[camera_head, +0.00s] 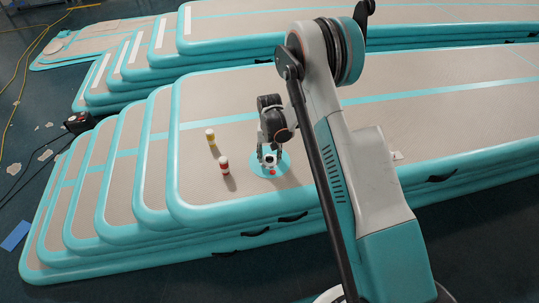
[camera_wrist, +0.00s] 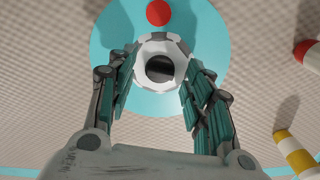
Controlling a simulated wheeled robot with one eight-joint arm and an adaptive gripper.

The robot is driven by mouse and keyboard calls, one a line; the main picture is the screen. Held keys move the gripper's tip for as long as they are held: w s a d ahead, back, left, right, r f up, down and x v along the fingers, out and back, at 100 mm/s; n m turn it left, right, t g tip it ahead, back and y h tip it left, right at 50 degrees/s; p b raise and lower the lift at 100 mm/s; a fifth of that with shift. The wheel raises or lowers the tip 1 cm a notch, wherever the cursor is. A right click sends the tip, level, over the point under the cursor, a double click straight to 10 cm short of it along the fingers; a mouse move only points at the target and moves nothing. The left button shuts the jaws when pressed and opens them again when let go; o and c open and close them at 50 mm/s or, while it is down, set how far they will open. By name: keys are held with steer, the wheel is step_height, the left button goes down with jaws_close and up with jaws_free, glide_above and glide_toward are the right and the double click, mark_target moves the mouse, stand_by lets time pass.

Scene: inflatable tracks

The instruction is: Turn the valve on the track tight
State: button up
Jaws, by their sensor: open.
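The valve (camera_wrist: 162,60) is a white and grey ring with a dark centre, set on a round teal patch (camera_wrist: 213,62) on the beige track. A red round piece (camera_wrist: 158,13) lies beside the valve on the patch. My gripper (camera_wrist: 162,68) is open above the valve, with one finger on each side of it in the wrist view. I cannot tell whether the fingers touch it. In the head view my gripper (camera_head: 269,158) points down at the teal patch (camera_head: 284,169), and partly hides the valve.
More tracks (camera_head: 225,25) lie behind. A black device (camera_head: 78,123) with a cable is at the left.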

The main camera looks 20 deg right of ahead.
step_height(320, 180, up, 12)
stand_by(0.5)
stand_by(0.3)
step_height(320, 180, up, 12)
steer(key=t, duration=0.2)
glide_above(270, 157)
steer(key=s, duration=0.5)
steer(key=s+r+n+t, duration=0.1)
steer(key=s+r+n, duration=0.1)
steer(key=s+r, duration=0.7)
steer(key=s+r+t, duration=0.2)
steer(key=s, duration=0.7)
steer(key=s+d+r+n+t, duration=0.1)
steer(key=s+r+t, duration=0.1)
steer(key=s, duration=0.7)
steer(key=shift+s+r, duration=0.2)
steer(key=shift+r, duration=0.2)
steer(key=shift+d, duration=0.1)
